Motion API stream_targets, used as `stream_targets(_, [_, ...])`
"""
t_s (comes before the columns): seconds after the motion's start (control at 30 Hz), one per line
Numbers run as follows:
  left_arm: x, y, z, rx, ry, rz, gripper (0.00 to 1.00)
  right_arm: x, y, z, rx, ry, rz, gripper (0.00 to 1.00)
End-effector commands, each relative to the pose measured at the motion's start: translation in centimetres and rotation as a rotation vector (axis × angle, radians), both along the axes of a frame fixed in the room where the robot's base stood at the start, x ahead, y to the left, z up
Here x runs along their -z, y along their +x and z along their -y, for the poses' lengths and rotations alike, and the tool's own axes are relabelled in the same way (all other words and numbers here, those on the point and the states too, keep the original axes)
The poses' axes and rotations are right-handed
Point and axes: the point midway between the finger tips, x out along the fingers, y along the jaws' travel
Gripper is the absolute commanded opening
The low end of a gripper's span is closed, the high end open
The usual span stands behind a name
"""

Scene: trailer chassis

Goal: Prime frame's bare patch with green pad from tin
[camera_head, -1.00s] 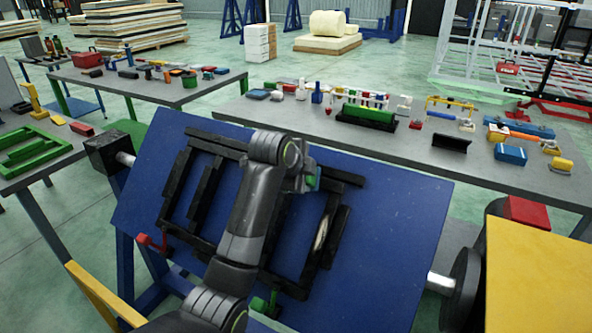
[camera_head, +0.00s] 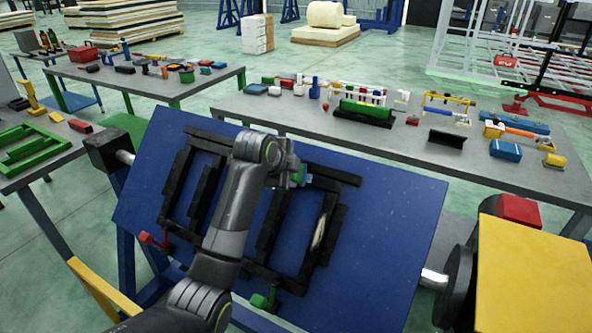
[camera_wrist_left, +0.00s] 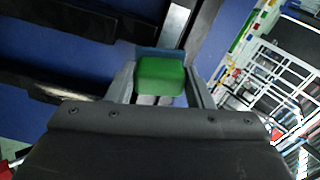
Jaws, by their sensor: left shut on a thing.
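The black frame (camera_head: 328,176) lies on a tilted blue board (camera_head: 385,225). A pale bare patch (camera_head: 319,233) shows on its right-hand upright; a bright metal-grey strip (camera_wrist_left: 174,26) on a dark bar in the left wrist view looks like the same patch. My left gripper (camera_head: 297,177) is over the frame's upper bar, up the board from the patch. It is shut on the green pad (camera_wrist_left: 161,76), which sits between the fingers with a blue edge behind it. I cannot tell whether the pad touches the frame. I cannot pick out the tin. My right gripper is out of view.
A red clamp (camera_head: 152,240) and a green clamp (camera_head: 264,299) sit at the board's lower edge. A long grey table (camera_head: 400,165) with many small items stands behind. A yellow panel (camera_head: 530,270) is at the right. The board's right part is bare.

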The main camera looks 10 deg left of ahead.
Motion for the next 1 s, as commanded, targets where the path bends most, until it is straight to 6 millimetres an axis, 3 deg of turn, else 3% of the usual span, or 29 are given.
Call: stream_targets(1.0, [-0.1,2.5,-6.4,-0.001,0.002,-0.001,0.29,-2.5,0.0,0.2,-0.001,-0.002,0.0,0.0])
